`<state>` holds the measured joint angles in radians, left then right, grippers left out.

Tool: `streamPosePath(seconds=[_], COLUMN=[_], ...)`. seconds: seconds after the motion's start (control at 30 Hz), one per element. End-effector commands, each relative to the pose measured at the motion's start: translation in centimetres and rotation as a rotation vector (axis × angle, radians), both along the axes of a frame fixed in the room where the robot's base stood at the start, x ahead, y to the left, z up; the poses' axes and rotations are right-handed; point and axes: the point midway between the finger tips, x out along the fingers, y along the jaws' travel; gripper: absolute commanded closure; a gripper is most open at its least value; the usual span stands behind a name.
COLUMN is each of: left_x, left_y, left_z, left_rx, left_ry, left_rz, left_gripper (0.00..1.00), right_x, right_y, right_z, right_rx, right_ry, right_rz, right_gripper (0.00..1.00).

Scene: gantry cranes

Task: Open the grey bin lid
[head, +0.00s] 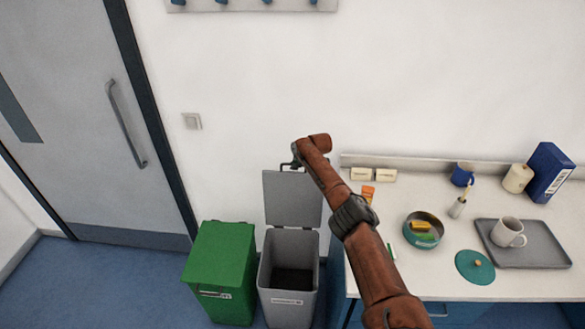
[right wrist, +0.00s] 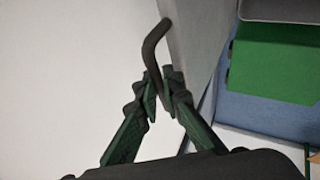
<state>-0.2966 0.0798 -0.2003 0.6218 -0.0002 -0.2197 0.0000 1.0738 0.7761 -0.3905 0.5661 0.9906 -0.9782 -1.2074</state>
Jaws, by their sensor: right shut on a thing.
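The grey bin (head: 288,278) stands on the floor beside the counter, and its dark inside shows from above. Its grey lid (head: 291,199) is raised about upright at the back, near the wall. My right gripper (head: 293,164) is at the lid's top edge, partly hidden by my own wrist in the head view. In the right wrist view, the fingers of my right gripper (right wrist: 162,92) are shut on the dark bent handle (right wrist: 150,48) of the lid (right wrist: 196,35). My left gripper does not show.
A closed green bin (head: 221,268) stands just left of the grey one. The counter (head: 400,280) on the right holds a tin (head: 423,229), a round teal lid (head: 475,266) and a tray (head: 545,250) with a white mug (head: 508,232). Blue floor is free towards the door (head: 85,120).

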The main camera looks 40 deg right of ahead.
Motion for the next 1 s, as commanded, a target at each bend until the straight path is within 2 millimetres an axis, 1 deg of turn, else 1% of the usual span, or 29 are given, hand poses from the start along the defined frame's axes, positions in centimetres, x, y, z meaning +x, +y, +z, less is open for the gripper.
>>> streamPosePath(seconds=[0.03, 0.4, 0.43, 0.67, 1.0], left_x=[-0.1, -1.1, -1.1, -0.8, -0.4], left_y=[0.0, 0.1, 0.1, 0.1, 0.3], left_z=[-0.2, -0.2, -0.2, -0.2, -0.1], left_rx=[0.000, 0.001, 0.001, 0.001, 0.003], left_ry=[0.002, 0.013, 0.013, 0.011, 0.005], left_rz=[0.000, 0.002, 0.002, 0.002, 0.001], left_gripper=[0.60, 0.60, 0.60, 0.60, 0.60], right_x=[0.0, -0.7, -0.8, -1.2, -1.1], right_y=[0.7, -0.1, -0.2, -1.0, -1.0], right_z=[-0.6, -0.5, -0.5, -0.5, -0.2], right_rx=[0.014, 0.020, 0.020, 0.014, 0.011], right_ry=[0.005, 0.005, 0.005, 0.006, 0.005], right_rz=[0.007, -0.003, -0.003, -0.012, -0.012], right_gripper=[1.00, 1.00, 0.91, 0.75, 0.74])
